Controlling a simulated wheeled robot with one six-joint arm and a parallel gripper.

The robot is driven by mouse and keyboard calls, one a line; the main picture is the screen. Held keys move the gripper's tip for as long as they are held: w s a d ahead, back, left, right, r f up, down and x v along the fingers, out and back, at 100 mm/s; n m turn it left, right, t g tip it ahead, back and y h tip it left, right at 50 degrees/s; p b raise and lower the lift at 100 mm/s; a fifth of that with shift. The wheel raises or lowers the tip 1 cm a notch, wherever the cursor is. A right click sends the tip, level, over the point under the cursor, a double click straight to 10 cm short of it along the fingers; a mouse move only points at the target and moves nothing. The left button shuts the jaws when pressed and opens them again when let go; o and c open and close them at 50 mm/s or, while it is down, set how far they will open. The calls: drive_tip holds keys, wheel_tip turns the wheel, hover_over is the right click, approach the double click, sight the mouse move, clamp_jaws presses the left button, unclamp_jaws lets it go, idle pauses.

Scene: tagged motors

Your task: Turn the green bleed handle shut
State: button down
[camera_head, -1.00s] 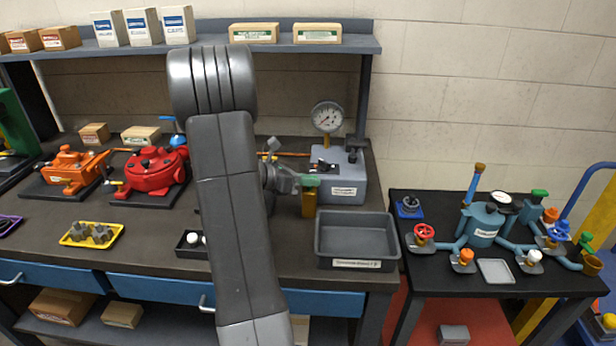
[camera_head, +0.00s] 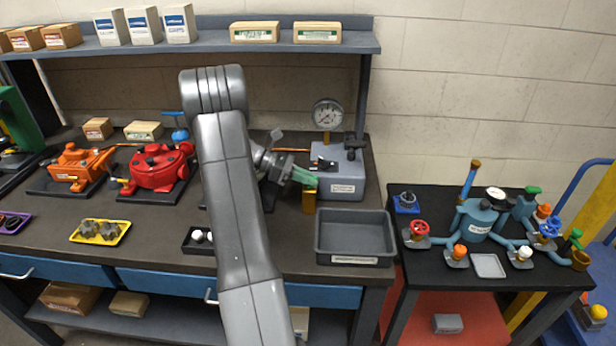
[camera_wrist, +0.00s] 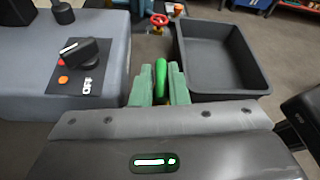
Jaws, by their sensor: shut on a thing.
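The green bleed handle (camera_wrist: 161,76) stands between the two green-padded fingers of my gripper (camera_wrist: 160,88) in the wrist view. My gripper is shut on it. In the head view my gripper (camera_head: 305,179) reaches from the left to the top of a small brass valve body (camera_head: 309,201), in front of the grey gauge unit (camera_head: 343,176). The handle itself is largely covered by the fingers there, so its exact angle is hard to tell.
An empty grey tray (camera_head: 354,258) lies just right and in front of the valve. A round gauge (camera_head: 327,114) stands on the grey unit. A black knob (camera_wrist: 80,52) is on the unit's panel. A black dish with white pieces (camera_head: 193,240) sits by my arm.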

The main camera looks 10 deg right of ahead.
idle(0.4)
drive_tip(key=c, duration=1.4)
unclamp_jaws()
drive_tip(key=shift+c, duration=0.2)
drive_tip(key=b+v, duration=0.2)
drive_tip(key=v, duration=1.1)
drive_tip(key=shift+w+a, duration=0.2)
drive_tip(key=shift+a, duration=0.15)
drive_tip(key=shift+r, duration=0.1)
drive_tip(key=p+x, duration=0.2)
drive_tip(key=x, duration=1.2)
drive_tip(key=shift+s+r, duration=0.1)
drive_tip(key=shift+a, duration=0.1)
drive_tip(key=shift+a, duration=0.1)
